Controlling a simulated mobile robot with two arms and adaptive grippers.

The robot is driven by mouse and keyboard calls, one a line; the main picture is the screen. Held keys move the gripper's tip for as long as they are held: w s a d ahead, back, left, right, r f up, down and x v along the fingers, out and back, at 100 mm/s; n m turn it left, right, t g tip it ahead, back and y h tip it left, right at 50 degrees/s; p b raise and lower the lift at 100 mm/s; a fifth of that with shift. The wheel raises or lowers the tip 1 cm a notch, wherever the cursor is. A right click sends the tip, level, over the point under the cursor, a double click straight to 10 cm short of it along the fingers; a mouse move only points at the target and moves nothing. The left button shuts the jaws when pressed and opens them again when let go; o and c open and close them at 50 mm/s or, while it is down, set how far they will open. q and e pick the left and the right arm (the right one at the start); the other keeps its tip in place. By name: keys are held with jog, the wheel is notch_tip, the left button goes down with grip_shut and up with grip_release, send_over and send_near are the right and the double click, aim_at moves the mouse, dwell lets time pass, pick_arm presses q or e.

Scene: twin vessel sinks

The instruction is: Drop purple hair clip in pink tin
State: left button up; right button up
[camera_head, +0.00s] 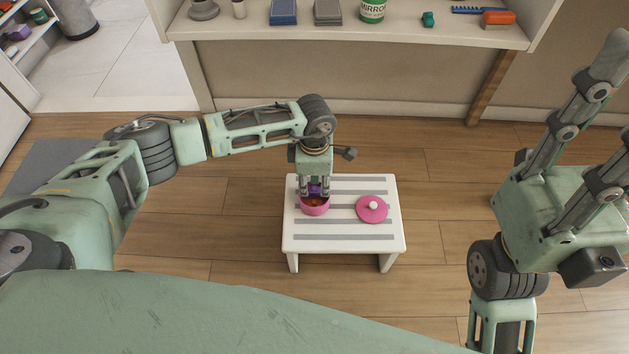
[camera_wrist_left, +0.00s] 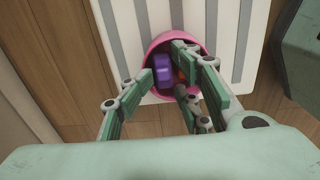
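The purple hair clip (camera_head: 314,190) is between the fingers of my left gripper (camera_head: 314,185), just above the pink tin (camera_head: 315,210). In the left wrist view the clip (camera_wrist_left: 162,74) appears pinched between the fingers (camera_wrist_left: 165,80), over the mouth of the tin (camera_wrist_left: 158,41). Something orange-red lies inside the tin, partly hidden by the clip and fingers. The tin stands open on the left part of a small white slatted table (camera_head: 343,243). My right gripper (camera_head: 612,110) is raised at the far right, fingers apart and empty, partly out of the picture.
A pink lid with a pale knob (camera_head: 372,209) lies on the table, right of the tin. A shelf (camera_head: 345,35) at the back holds a green can (camera_head: 372,11), a red-orange item (camera_head: 498,18) and several other things. The wooden floor around the table is clear.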

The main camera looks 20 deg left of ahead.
pick_arm(q)
jog(key=shift+s+d+f, duration=0.1)
jog(key=shift+s+f, duration=0.25)
jog(key=shift+f, duration=0.3)
jog(key=shift+r, duration=0.2)
